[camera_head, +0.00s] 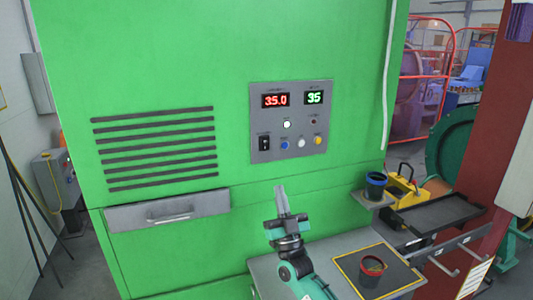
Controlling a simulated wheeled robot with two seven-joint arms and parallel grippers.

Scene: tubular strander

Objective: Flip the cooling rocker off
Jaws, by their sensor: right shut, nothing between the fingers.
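A grey control panel (290,152) is set in the front of the green cabinet. A black rocker switch (265,143) sits at the panel's lower left; its label is too small to read and I cannot tell which way it is tipped. The panel also carries a red display (276,100), a green display (314,97) and several round buttons and lamps. My right gripper (281,190) is shut and empty. It points up below the panel, in front of the cabinet, and appears apart from the switch. My left gripper is out of view.
A dark pot (376,184), a yellow tool carrier (405,188) and a black tray (437,215) are on the right. A drawer (125,220) is at the left.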

